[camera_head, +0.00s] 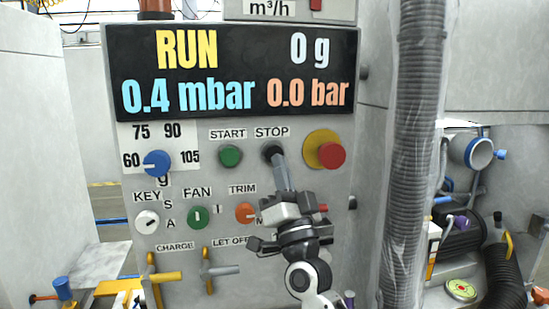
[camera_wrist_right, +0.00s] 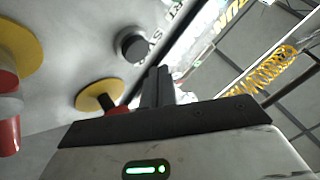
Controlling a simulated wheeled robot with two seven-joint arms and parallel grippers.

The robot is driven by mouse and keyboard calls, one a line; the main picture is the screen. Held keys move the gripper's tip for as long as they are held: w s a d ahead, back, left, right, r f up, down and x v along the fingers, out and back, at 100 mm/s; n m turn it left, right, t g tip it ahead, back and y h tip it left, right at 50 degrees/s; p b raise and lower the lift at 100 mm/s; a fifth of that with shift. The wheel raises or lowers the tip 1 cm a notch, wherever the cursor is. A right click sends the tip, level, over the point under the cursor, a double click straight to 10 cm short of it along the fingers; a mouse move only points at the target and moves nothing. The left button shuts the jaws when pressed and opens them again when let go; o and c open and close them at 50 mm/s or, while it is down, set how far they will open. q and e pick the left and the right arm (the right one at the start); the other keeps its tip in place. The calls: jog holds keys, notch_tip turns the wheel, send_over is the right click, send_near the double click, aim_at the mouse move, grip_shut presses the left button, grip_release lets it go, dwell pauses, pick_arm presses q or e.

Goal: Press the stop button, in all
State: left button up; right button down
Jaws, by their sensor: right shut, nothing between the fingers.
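The stop button (camera_head: 270,150) is a dark round knob under the STOP label on the grey panel, with the display above reading RUN. My right gripper (camera_head: 279,165) is shut and empty, its fingertips overlapping the button's lower edge from below. In the right wrist view the black button (camera_wrist_right: 131,45) shows beyond and to the left of the fingertips (camera_wrist_right: 160,72), with a visible offset between them. Whether the tips touch the button cannot be told. My left gripper is not in view.
A red knob on a yellow disc (camera_head: 331,155) sits right of the button, and the green START button (camera_head: 230,156) left. An orange TRIM knob (camera_head: 245,213) is beside my right wrist. A grey ribbed hose (camera_head: 418,150) hangs at the right.

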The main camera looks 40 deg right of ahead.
aim_at(273, 147)
jog(key=shift+w+d, duration=0.4)
jog(key=shift+w, duration=0.3)
dwell(0.3)
jog(key=shift+w, duration=0.1)
dwell(1.2)
jog(key=shift+w+d, duration=0.2)
jog(key=shift+w, duration=0.05)
jog(key=shift+w+d+r, duration=0.1)
jog(key=shift+w+d, duration=0.1)
jog(key=shift+w, duration=0.2)
dwell(0.8)
jog(key=shift+s, duration=0.1)
jog(key=shift+s+a, duration=0.4)
jog(key=shift+s, duration=0.25)
